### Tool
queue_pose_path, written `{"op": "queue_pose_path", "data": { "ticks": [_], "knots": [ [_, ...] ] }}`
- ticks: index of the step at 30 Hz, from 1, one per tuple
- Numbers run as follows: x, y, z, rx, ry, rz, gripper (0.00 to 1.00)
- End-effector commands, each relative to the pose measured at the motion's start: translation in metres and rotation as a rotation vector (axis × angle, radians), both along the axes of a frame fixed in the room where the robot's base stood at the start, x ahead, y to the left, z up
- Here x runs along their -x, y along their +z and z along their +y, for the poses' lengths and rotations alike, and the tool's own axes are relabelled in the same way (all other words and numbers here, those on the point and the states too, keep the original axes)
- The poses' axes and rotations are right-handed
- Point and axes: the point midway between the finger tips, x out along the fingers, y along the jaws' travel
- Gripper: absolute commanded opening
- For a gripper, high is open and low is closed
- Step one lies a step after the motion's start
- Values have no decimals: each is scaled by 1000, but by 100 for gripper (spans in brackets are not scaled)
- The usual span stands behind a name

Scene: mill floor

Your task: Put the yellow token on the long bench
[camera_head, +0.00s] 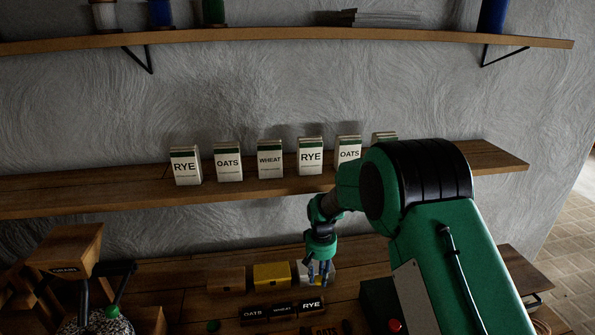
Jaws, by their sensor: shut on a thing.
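My gripper (320,280) points down over the wooden bench (180,285) along the bottom of the view, which may be the long bench. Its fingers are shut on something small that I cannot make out. I cannot pick out the yellow token for certain; it may be hidden between the fingers. A yellow box (272,277) stands just left of the gripper. A pale box (330,272) stands behind the fingers and is partly hidden by them.
A brown box (226,280) stands left of the yellow one. Dark OATS, WHEAT and RYE blocks (283,310) lie in front. A wooden mill (70,250) is at the left. A dark box with a red button (394,325) is at the right. A shelf of grain packets (100,198) runs above.

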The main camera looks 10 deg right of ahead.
Motion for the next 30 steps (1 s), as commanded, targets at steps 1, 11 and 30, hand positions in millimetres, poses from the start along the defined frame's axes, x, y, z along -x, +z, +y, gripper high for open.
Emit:
{"op": "queue_pose_path", "data": {
  "ticks": [1, 11, 30],
  "knots": [
    [0, 0, 0, 0, 0, 0, 14],
    [7, 4, -10, 0, -17, 0, 14],
    [151, 46, -144, -3, -300, 1, 14]
  ]
}}
